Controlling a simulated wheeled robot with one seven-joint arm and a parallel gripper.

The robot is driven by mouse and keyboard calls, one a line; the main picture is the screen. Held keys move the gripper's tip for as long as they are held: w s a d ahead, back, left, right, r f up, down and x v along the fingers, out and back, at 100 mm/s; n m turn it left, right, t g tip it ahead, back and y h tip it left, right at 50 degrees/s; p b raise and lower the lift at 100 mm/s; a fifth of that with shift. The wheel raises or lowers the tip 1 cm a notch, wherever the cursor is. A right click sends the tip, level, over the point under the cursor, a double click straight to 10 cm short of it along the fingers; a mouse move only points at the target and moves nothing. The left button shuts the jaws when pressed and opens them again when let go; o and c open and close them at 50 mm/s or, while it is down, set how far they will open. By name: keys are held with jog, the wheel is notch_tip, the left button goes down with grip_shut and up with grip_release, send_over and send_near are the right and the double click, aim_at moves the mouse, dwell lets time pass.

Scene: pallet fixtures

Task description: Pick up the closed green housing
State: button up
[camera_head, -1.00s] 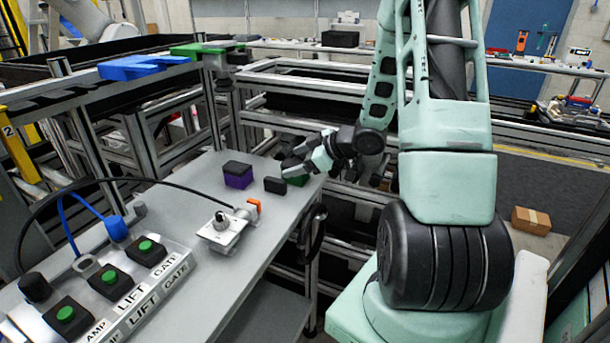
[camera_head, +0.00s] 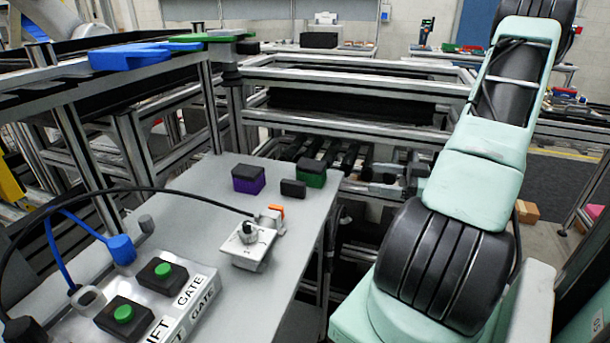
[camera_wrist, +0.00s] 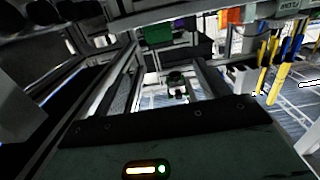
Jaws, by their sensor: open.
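The green housing (camera_head: 312,180) stands upright on the grey bench top near its far right corner, with a black lid on top, so it looks closed. Nothing touches it. My gripper is not in the head view; my arm rises out of the picture at the upper right.
A purple housing (camera_head: 248,183) with a black top and a small black block (camera_head: 293,188) stand left of the green one. A white switch fixture (camera_head: 248,245) and a button box (camera_head: 160,300) are nearer. Metal rails (camera_head: 350,77) lie behind the bench.

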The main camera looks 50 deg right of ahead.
jog(key=p, duration=0.2)
send_near(325, 167)
jog(key=x, duration=0.6)
jog(key=shift+w+a+f, duration=0.1)
jog(key=shift+w+a, duration=0.05)
jog(key=shift+a, duration=0.25)
jog(key=shift+p+x, duration=0.55)
jog(key=shift+x, duration=2.15)
jog(key=shift+d, duration=0.1)
jog(key=shift+c, duration=0.3)
jog(key=c, duration=1.1)
